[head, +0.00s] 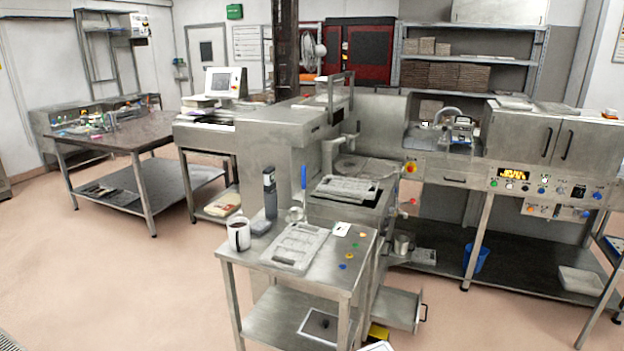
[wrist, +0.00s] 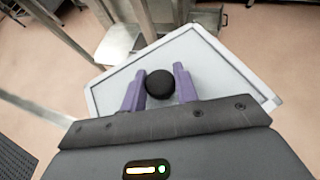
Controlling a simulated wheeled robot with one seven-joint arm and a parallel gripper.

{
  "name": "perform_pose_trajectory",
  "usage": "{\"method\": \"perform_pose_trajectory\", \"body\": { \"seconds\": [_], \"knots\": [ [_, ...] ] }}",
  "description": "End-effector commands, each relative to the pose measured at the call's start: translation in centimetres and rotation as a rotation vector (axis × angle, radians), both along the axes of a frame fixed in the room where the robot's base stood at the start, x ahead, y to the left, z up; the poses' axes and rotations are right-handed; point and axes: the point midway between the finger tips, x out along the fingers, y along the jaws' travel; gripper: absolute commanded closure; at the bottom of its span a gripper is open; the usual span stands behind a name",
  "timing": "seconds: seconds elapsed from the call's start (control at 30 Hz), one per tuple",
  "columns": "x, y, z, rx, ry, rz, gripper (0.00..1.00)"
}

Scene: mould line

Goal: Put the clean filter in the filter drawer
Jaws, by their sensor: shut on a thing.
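The clean filter is a pale panel with a light frame (wrist: 225,88) and a round black knob (wrist: 160,84) in its middle. My gripper (wrist: 158,88), with purple fingers, is shut on this knob in the wrist view and holds the filter over the floor. In the head view only a white corner (head: 377,347), likely of this filter, shows at the bottom edge, and my gripper is out of sight. The filter drawer (head: 403,309) is pulled out low beside the small steel table, its handle to the right; its inside is mostly hidden.
A dark-centred, light-framed filter (head: 321,324) lies on the lower shelf of the steel table (head: 346,264). A mug (head: 239,233) and a grey mould (head: 295,246) stand on top. A yellow item (head: 378,332) is near the drawer. The floor at left is clear.

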Motion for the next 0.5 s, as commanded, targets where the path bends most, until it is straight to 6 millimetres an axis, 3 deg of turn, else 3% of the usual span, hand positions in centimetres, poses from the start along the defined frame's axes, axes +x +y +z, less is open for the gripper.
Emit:
{"method": "perform_pose_trajectory", "body": {
  "seconds": [0.13,0.37,0.5],
  "knots": [
    [-0.6,0.0,-1.0,0.002,0.002,0.001,0.96],
    [-3.7,0.0,-4.8,0.001,0.003,0.000,0.96],
    [-4.4,0.0,-5.5,0.000,0.000,-0.001,0.96]
  ]
}}
